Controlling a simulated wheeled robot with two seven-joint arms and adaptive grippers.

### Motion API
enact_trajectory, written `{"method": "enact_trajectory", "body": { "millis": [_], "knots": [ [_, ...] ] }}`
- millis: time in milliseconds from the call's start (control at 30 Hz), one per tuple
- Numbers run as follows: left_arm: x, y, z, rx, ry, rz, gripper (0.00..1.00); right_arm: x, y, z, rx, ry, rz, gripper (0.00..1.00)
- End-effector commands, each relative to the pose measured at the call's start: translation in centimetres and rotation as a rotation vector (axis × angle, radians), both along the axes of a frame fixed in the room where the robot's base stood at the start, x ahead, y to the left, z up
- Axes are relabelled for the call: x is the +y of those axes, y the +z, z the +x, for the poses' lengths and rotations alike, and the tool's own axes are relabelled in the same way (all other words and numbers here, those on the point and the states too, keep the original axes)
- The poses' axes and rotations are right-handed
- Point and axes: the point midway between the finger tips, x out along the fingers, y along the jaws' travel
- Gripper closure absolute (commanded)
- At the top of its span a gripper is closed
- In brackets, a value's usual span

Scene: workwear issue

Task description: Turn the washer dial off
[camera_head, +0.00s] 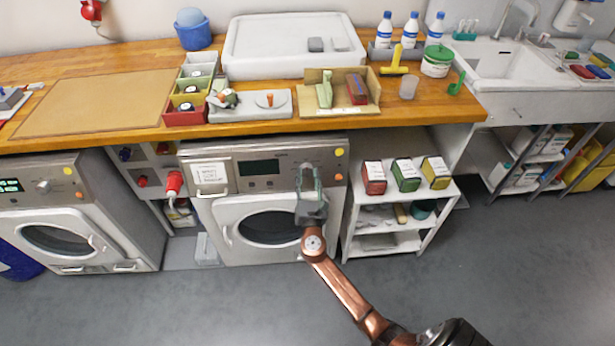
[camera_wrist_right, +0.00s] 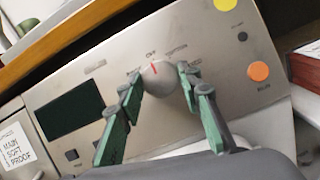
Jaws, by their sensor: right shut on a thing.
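The washer (camera_head: 222,220) under the counter has a dark display (camera_head: 259,168) and a round grey dial at the right of its panel. My right gripper (camera_head: 308,176) reaches up to that panel and mostly hides the dial in the head view. In the right wrist view the dial (camera_wrist_right: 158,80) sits between the green fingers of my right gripper (camera_wrist_right: 161,82), which are shut on its two sides. The red mark on the dial points nearly straight up, towards a small label that looks like OFF. The display (camera_wrist_right: 70,112) is dark. My left gripper is out of view.
A yellow disc (camera_wrist_right: 225,4) and an orange disc (camera_wrist_right: 258,71) are on the panel right of the dial. A second washer (camera_head: 62,235) with a lit display stands left. A white shelf (camera_head: 392,209) with boxes stands close right. The wooden counter (camera_head: 130,140) overhangs the panel.

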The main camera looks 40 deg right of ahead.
Motion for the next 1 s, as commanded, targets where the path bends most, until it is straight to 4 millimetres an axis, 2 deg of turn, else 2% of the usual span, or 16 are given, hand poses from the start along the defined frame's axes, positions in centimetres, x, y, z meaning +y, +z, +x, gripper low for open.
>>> {"method": "enact_trajectory", "body": {
  "millis": [200,233,467,800,1000],
  "knots": [
    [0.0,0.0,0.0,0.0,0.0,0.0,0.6,0.1,-0.1,0.0,0.002,0.002,0.001,0.91],
    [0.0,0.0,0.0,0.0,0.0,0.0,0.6,0.1,-0.2,0.0,0.002,0.002,0.001,0.67],
    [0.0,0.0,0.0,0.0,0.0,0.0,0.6,0.0,-0.1,0.0,0.002,0.001,0.001,0.51],
    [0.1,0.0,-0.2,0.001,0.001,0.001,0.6,0.2,-0.1,-0.2,0.001,0.001,-0.001,0.49],
    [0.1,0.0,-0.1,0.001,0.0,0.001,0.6,1.6,-0.5,-2.5,0.002,0.001,0.002,0.49]
  ]
}}
